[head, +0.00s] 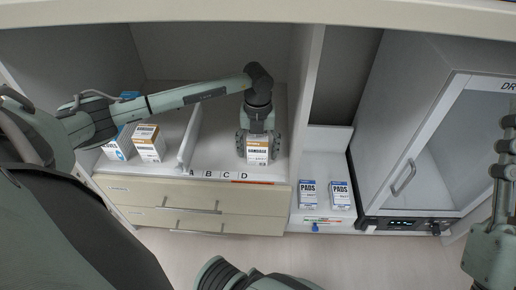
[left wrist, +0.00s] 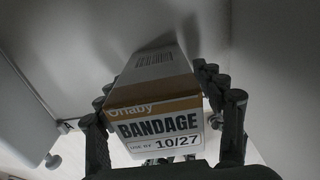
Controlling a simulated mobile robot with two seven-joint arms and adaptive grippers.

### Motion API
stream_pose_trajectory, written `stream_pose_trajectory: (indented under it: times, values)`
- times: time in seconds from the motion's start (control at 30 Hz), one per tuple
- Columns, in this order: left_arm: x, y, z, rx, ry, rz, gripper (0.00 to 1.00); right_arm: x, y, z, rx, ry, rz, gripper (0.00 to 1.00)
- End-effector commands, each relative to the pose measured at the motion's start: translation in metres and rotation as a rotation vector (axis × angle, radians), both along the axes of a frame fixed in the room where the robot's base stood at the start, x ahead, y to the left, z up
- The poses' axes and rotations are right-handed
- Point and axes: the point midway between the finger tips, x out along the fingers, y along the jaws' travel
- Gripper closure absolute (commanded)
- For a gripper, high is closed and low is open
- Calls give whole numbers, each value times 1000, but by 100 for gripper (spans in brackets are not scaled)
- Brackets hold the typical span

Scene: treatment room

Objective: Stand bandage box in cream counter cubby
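The bandage box (head: 257,152), white and orange with a dark label, is upright in the cubby (head: 216,150) of the cream counter, near its front edge by the letter D. My left gripper (head: 256,138) reaches in from the left and its fingers lie on both sides of the box. In the left wrist view the box (left wrist: 158,118) reads BANDAGE 10/27 between the fingers (left wrist: 165,105), which appear closed against its sides. Whether its base touches the cubby floor cannot be told. My right gripper (head: 505,155) is at the far right edge, apart from everything; its finger opening is unclear.
Two other boxes (head: 148,143) (head: 118,146) stand at the left behind a white divider (head: 189,138). Two PADS boxes (head: 308,194) (head: 340,195) stand in the bay to the right. A glass-doored cabinet (head: 420,135) stands farther right. Cubby floor around the bandage box is clear.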

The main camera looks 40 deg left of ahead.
Motion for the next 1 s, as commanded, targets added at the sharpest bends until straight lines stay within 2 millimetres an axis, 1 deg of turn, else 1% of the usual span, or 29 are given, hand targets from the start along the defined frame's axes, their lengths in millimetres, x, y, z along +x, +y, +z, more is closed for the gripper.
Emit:
stream_pose_trajectory:
  times: [0.23,0.33,0.47,0.6,0.7,0.83,1.0]
  values:
    - [0,0,1,0,0,0,30,0,0,0,0,1,0,60]
    - [0,0,6,0,-1,0,30,2,1,0,-7,19,1,60]
    - [1,1,27,2,-3,0,30,7,5,-9,-25,82,8,60]
    - [1,0,52,1,-3,-1,30,12,9,-16,-45,144,13,60]
    - [0,0,65,1,-2,0,30,14,10,-21,-57,177,15,60]
    - [1,0,76,0,-2,0,30,16,12,-25,-65,201,17,60]
    - [0,0,78,0,0,0,30,16,12,-27,-68,210,18,60]
